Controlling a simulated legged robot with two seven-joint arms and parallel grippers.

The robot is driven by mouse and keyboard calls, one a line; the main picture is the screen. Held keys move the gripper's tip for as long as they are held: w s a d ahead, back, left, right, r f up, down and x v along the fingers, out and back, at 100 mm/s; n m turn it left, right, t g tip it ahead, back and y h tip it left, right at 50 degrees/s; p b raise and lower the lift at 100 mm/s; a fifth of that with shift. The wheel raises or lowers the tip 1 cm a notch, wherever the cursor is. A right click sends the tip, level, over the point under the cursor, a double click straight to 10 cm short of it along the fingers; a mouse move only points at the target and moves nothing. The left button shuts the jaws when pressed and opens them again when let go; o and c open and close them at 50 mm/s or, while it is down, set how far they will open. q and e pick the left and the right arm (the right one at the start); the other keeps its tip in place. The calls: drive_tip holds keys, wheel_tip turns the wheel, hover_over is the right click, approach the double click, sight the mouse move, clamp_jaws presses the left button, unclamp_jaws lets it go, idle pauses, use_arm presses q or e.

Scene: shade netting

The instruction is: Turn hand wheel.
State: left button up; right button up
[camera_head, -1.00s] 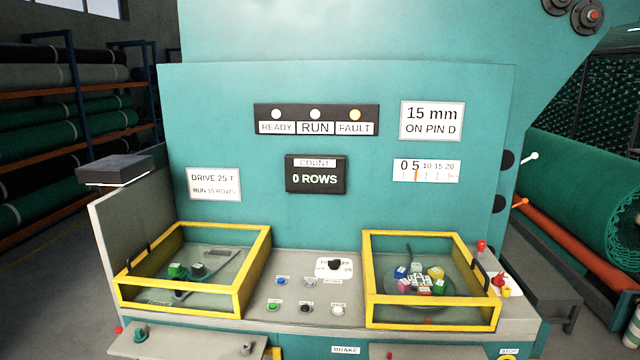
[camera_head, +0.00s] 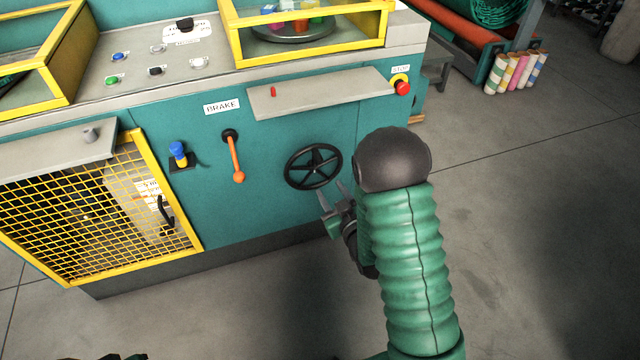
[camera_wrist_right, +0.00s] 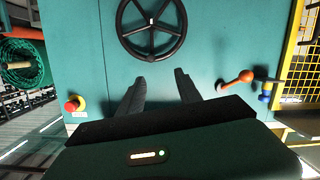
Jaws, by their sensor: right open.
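The black hand wheel (camera_head: 314,166) is a spoked ring on the teal front panel of the machine. It also shows at the top of the right wrist view (camera_wrist_right: 151,27), its top cut off by the edge. My right gripper (camera_head: 331,190) is open and empty, just below and right of the wheel in the head view. In the right wrist view its two fingers (camera_wrist_right: 160,76) stand apart, below the rim in the picture. I see no clear contact with the wheel. My left gripper is not clearly in view.
Left of the wheel are an orange brake lever (camera_head: 235,160) and a blue-topped knob (camera_head: 178,152). A yellow mesh guard (camera_head: 95,215) is further left. A grey shelf (camera_head: 320,95) juts out above the wheel, with a red stop button (camera_head: 402,87) at right. Floor at right is clear.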

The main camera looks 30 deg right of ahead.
sight(320, 163)
wheel_tip(320, 163, down, 4)
drive_tip(key=d+t+b, duration=0.2)
drive_tip(key=b, duration=0.1)
drive_tip(key=shift+h, duration=0.4)
drive_tip(key=b+x, duration=0.1)
drive_tip(key=x, duration=0.4)
drive_tip(key=b+x, duration=0.1)
drive_tip(key=x, duration=0.4)
drive_tip(key=r+b+x, duration=0.1)
drive_tip(key=x, duration=0.4)
drive_tip(key=shift+w+b, duration=0.15)
drive_tip(key=shift+b, duration=0.15)
drive_tip(key=shift+w+d+r, duration=0.1)
drive_tip(key=shift+w+d, duration=0.05)
drive_tip(key=shift+w, duration=0.3)
use_arm(q)
drive_tip(key=s+x, duration=0.2)
drive_tip(key=x, duration=0.7)
drive_tip(key=shift+w+f, duration=0.45)
use_arm(e)
clamp_jaws()
use_arm(q)
drive_tip(key=shift+d, duration=0.1)
